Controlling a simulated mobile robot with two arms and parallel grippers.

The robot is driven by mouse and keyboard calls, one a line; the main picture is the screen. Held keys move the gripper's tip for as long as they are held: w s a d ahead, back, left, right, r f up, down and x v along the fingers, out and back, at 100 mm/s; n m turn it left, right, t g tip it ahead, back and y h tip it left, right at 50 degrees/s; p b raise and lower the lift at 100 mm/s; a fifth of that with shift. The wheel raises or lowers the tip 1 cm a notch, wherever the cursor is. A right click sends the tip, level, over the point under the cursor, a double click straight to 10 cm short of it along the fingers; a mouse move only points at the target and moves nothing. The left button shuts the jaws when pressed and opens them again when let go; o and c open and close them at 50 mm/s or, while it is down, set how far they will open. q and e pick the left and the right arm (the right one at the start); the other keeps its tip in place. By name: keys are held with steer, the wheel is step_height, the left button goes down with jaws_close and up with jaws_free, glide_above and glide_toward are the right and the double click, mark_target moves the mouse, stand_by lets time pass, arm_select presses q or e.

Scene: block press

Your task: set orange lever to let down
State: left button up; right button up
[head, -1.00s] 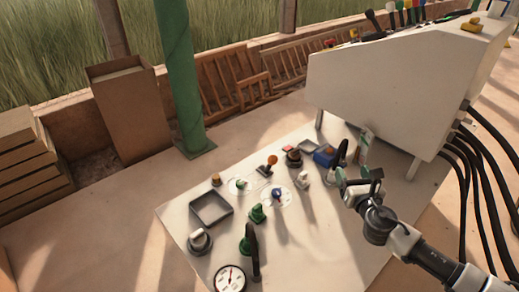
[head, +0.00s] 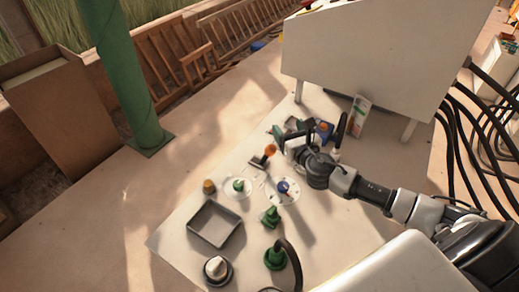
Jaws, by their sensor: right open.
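The orange lever is a small lever with an orange ball knob (head: 270,150) on a dark base, on the pale panel among other controls. Its knob leans up and to the right of the base. My right gripper (head: 283,143) is open, its fingers just to the right of the orange knob. They look close to the knob; I cannot tell whether they touch it. The gripper and wrist cover some controls behind them. My left gripper is not in view.
Close by on the panel are a blue knob (head: 284,188), a green knob (head: 271,216), a grey tray (head: 214,241) and a white-topped knob (head: 217,269). A blue box (head: 323,132) and a black upright handle (head: 341,128) stand right of the gripper. A large white console (head: 375,55) stands behind.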

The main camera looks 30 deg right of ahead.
steer(key=b, duration=1.8)
glide_toward(273, 153)
steer(key=shift+w+d+f, duration=0.1)
steer(key=shift+w+d, duration=0.05)
steer(key=shift+w, duration=0.65)
steer(key=w, duration=0.9)
steer(key=shift+w+d+b, duration=0.2)
steer(key=shift+d+b, duration=0.1)
steer(key=shift+d, duration=0.1)
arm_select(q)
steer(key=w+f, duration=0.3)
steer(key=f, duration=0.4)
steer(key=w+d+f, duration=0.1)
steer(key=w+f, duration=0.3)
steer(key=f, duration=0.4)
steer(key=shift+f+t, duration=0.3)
arm_select(e)
steer(key=shift+w, duration=0.65)
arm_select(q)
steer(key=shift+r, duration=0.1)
arm_select(e)
steer(key=c, duration=1.3)
